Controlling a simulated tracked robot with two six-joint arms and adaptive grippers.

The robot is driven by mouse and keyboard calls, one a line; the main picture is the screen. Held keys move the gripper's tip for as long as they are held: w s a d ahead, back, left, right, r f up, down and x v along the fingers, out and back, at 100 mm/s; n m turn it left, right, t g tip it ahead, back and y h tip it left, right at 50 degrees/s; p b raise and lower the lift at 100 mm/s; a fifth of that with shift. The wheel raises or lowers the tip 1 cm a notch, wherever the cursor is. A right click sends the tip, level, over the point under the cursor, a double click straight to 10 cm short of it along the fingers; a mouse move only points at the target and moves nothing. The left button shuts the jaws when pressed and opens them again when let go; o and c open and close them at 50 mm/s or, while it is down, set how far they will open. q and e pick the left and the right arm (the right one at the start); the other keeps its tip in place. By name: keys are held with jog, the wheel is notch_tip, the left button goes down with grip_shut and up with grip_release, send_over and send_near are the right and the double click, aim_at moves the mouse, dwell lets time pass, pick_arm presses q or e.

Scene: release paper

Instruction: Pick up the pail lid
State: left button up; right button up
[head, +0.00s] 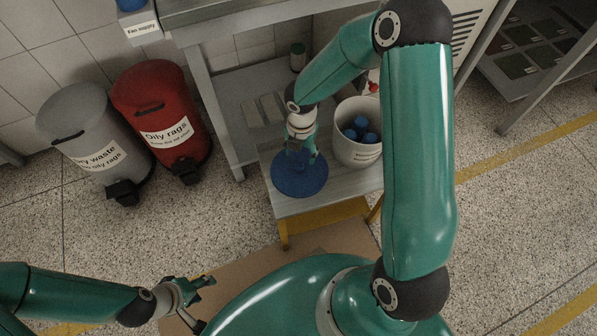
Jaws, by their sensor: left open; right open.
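The pail lid (299,183) is a round blue disc lying flat on a low bench (348,193). My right gripper (301,160) points down over the far half of the lid, with its fingers apart and nothing seen between them. I cannot tell whether the fingertips touch the lid. The white pail (357,151) stands open on the bench, right of the lid, with several blue things inside. My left gripper (205,303) is open and empty at the lower left, well away from the bench.
A red bin (158,110) labelled "Oily rags" and a grey bin (88,125) stand left of the bench. A grey table (215,110) with a lower shelf stands behind, holding a dark green bottle (297,57).

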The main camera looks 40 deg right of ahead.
aim_at(299, 165)
jog(key=shift+a+f+b, duration=0.15)
jog(key=shift+f+b, duration=0.5)
jog(key=shift+f, duration=1.05)
jog(key=shift+a+f+b, duration=0.1)
jog(key=shift+f+b, duration=0.55)
jog(key=shift+f, duration=1.05)
jog(key=shift+c, duration=0.2)
grip_shut()
